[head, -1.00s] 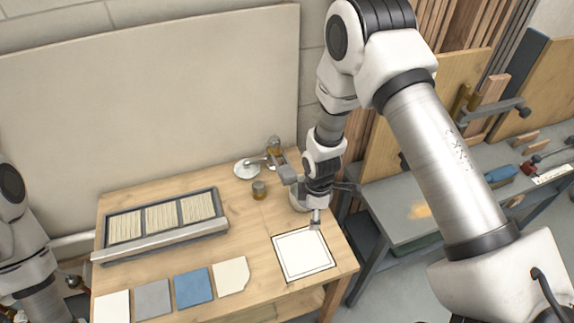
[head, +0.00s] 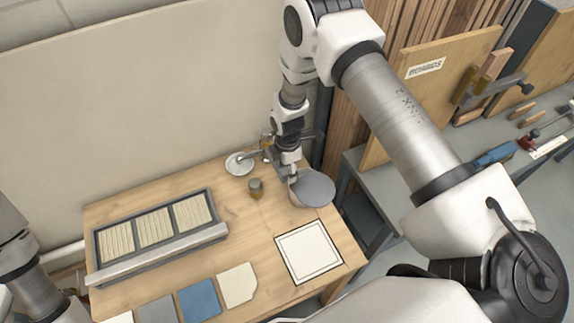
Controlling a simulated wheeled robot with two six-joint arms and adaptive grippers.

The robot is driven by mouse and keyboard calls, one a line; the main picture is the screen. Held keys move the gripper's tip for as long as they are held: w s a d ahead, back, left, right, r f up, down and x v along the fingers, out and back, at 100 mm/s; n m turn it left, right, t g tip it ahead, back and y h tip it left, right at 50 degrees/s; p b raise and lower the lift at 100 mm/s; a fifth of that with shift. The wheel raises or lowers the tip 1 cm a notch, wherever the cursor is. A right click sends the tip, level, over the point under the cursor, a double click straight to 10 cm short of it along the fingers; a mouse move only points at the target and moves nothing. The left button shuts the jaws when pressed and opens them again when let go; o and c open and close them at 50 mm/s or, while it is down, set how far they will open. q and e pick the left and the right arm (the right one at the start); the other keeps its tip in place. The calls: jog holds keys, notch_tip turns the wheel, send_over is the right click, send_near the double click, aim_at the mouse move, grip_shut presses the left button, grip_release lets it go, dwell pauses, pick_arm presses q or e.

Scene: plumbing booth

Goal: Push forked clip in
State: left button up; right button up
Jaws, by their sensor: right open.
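My right gripper (head: 277,168) hangs over the back right of the wooden table, pointing down beside a small pipe fitting (head: 266,146). The fitting joins a round white base (head: 240,163) by a thin pipe. The gripper is open, but its fingertips are small and partly merge with the fitting, so I cannot tell whether they touch it. I cannot make out the forked clip; it is too small or hidden near the gripper. My left arm shows at the left edge, with its gripper out of sight.
A grey-topped round container (head: 312,189) stands just right of the gripper. A short brass cylinder (head: 256,189) stands in front of the fitting. A white square mat (head: 309,251) lies front right. A slatted tray (head: 156,238) fills the left, with flat tiles (head: 199,299) before it.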

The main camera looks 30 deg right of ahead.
jog(key=shift+w+f, duration=0.1)
jog(key=shift+f, duration=0.05)
jog(key=shift+s+r, duration=0.25)
jog(key=shift+s, duration=0.1)
jog(key=c, duration=0.3)
grip_shut()
jog(key=shift+w+f+b, duration=0.2)
jog(key=shift+b, duration=0.15)
pick_arm(q)
jog(key=f+b, duration=0.2)
jog(key=f, duration=0.1)
jog(key=f+b, duration=0.1)
jog(key=b, duration=0.1)
jog(key=shift+s+f, duration=0.2)
jog(key=shift+s, duration=0.05)
pick_arm(e)
jog(key=w, duration=0.4)
jog(key=shift+d+f, duration=0.15)
jog(key=shift+f, duration=0.05)
pick_arm(q)
jog(key=shift+f, duration=0.15)
pick_arm(e)
jog(key=shift+w+r, duration=0.15)
jog(key=shift+w, duration=0.25)
jog(key=shift+r, duration=0.2)
